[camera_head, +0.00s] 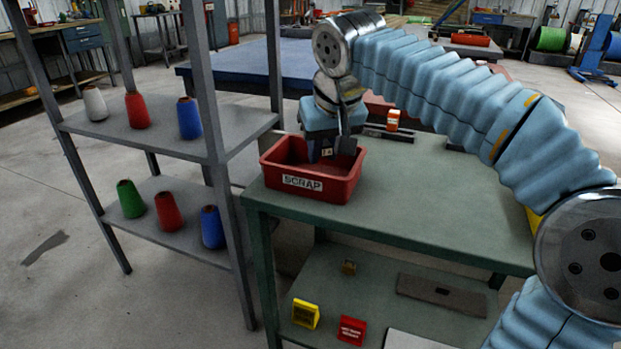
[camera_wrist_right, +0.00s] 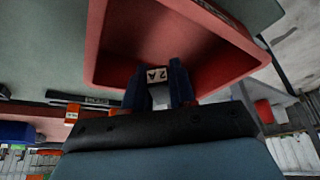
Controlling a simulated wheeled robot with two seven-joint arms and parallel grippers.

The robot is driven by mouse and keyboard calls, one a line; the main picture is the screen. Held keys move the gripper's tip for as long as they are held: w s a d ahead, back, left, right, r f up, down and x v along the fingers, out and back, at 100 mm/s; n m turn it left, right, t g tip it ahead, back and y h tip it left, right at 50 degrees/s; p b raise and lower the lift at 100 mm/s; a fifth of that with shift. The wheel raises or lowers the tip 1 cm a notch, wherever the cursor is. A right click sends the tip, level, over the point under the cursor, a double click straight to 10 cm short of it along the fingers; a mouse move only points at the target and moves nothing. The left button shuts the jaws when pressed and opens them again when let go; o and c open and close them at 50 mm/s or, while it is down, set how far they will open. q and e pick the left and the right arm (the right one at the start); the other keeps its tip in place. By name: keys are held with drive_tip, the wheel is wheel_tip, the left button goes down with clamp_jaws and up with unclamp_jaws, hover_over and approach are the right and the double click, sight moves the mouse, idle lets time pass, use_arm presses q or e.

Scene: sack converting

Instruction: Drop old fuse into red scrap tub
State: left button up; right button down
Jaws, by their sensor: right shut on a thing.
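The red scrap tub (camera_head: 340,190), labelled SCRAP, stands at the left end of the green bench. My right gripper (camera_head: 334,150) points down into the tub's opening and is shut on the old fuse (camera_head: 327,153), a small piece with a pale label. In the right wrist view the fuse (camera_wrist_right: 157,75) shows a "2A" label between the dark fingers of the gripper (camera_wrist_right: 157,92). The tub's inside (camera_wrist_right: 190,45) lies beyond it. I cannot tell whether the fuse touches the tub floor. My left gripper is not in view.
A small orange-and-white item (camera_head: 393,120) and dark flat parts lie behind the tub. The green bench top (camera_head: 440,195) is mostly clear to the right. A grey shelf rack (camera_head: 150,135) with coloured cones stands left. The lower bench shelf holds yellow (camera_head: 305,313) and red (camera_head: 351,330) blocks.

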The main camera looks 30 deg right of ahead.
drive_tip(key=shift+r, duration=0.1)
drive_tip(key=c, duration=0.9)
unclamp_jaws()
drive_tip(key=shift+o, duration=0.2)
drive_tip(key=p+v, duration=0.3)
drive_tip(key=v, duration=1)
drive_tip(key=shift+s+r, duration=0.15)
drive_tip(key=shift+r, duration=0.2)
drive_tip(key=shift+a, duration=0.1)
